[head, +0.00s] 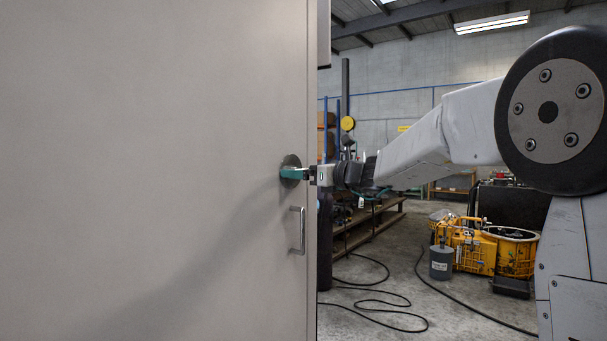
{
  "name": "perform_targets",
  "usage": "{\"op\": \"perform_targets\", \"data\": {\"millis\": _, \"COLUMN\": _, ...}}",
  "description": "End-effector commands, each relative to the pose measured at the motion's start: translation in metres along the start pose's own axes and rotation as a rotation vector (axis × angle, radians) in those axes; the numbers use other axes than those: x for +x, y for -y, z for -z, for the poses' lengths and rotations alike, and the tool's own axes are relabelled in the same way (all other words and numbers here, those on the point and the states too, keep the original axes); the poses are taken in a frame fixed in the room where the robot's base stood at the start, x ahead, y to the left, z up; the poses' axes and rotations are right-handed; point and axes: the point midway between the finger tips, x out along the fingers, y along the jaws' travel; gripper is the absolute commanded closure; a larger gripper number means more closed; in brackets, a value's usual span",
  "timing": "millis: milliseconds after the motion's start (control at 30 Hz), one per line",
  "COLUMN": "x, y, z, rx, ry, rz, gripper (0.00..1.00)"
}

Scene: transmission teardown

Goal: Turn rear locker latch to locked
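The rear locker's flat grey door (150,150) fills the left half of the head view and looks flush. Near its right edge is the latch, a dark round disc (289,161). My gripper (291,173) reaches in from the right, its teal fingers in front of the disc and seemingly touching it. The fingers and their small size hide the latch's knob and its turn position. I cannot tell whether the fingers are closed on it. A metal pull handle (299,230) is on the door just below the latch.
Dark cables (380,300) lie on the concrete floor right of the locker. A grey canister (441,262) and yellow machinery (485,248) stand farther back. A long low shelf (365,228) runs behind my arm. Open floor lies between.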

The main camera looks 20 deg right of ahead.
Motion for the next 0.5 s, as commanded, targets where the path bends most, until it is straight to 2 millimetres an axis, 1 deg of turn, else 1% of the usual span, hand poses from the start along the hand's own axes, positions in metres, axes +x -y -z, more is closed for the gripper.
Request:
{"op": "perform_targets", "data": {"millis": 100, "x": 0.0037, "y": -0.0003, "z": 0.0006, "rx": 0.000, "ry": -0.001, "rz": 0.000, "gripper": 0.09}}
{"op": "perform_targets", "data": {"millis": 267, "x": 0.0035, "y": -0.0002, "z": 0.0005, "rx": -0.001, "ry": -0.001, "rz": 0.000, "gripper": 0.09}}
{"op": "perform_targets", "data": {"millis": 300, "x": 0.0035, "y": -0.0002, "z": 0.0005, "rx": -0.001, "ry": -0.001, "rz": 0.000, "gripper": 0.12}}
{"op": "perform_targets", "data": {"millis": 367, "x": 0.0034, "y": -0.0002, "z": 0.0004, "rx": -0.001, "ry": -0.001, "rz": 0.000, "gripper": 0.29}}
{"op": "perform_targets", "data": {"millis": 400, "x": 0.0033, "y": -0.0002, "z": 0.0004, "rx": -0.001, "ry": -0.001, "rz": 0.000, "gripper": 0.40}}
{"op": "perform_targets", "data": {"millis": 433, "x": 0.0033, "y": -0.0002, "z": 0.0004, "rx": -0.001, "ry": -0.001, "rz": 0.000, "gripper": 0.48}}
{"op": "perform_targets", "data": {"millis": 467, "x": 0.0033, "y": -0.0002, "z": 0.0004, "rx": -0.001, "ry": -0.001, "rz": 0.000, "gripper": 0.54}}
{"op": "perform_targets", "data": {"millis": 500, "x": 0.0032, "y": -0.0002, "z": 0.0004, "rx": -0.001, "ry": -0.001, "rz": 0.000, "gripper": 0.54}}
